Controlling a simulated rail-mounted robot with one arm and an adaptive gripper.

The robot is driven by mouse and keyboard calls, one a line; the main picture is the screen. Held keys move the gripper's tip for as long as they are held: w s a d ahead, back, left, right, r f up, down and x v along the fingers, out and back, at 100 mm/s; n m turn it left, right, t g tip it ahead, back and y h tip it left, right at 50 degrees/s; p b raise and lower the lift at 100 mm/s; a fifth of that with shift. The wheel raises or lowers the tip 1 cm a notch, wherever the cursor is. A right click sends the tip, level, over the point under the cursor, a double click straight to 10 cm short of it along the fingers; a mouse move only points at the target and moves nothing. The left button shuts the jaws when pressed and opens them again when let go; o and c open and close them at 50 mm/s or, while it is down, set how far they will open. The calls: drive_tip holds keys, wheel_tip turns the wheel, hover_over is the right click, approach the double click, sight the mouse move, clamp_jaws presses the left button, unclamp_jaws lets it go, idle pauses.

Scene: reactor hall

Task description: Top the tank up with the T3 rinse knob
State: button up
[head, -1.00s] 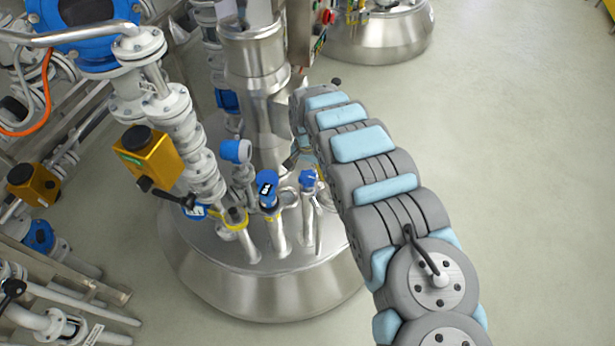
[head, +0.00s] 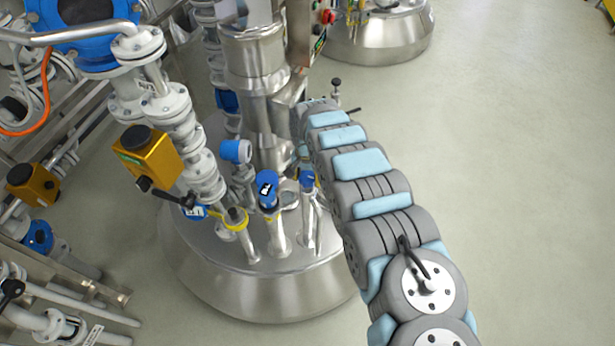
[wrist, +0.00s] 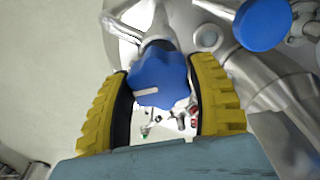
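In the wrist view a blue lobed knob (wrist: 160,78) with a white pointer mark lies between the two yellow-ridged fingers of my gripper (wrist: 160,88). The fingers stand apart, one on each side, very close to its edges; firm contact is not visible. In the head view a blue knob (head: 307,179) tops the rightmost short pipe on the tank lid, next to my arm; my gripper is hidden there. The steel tank (head: 258,295) stands below. I cannot read T3 anywhere.
A second blue round cap (wrist: 262,22) is at the upper right of the wrist view. A yellow box (head: 150,156) with a black handle and white flanged piping (head: 172,105) crowd the left. The floor (head: 530,170) to the right is clear.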

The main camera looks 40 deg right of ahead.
drive_tip(key=c, duration=0.6)
drive_tip(key=shift+n, duration=0.4)
drive_tip(key=shift+r+n+p, duration=0.1)
drive_tip(key=shift+n+p, duration=0.55)
drive_tip(key=shift+n, duration=0.05)
drive_tip(key=n+p, duration=0.1)
drive_tip(key=n, duration=0.2)
drive_tip(key=n+p, duration=0.1)
drive_tip(key=n, duration=0.5)
drive_tip(key=shift+n, duration=0.3)
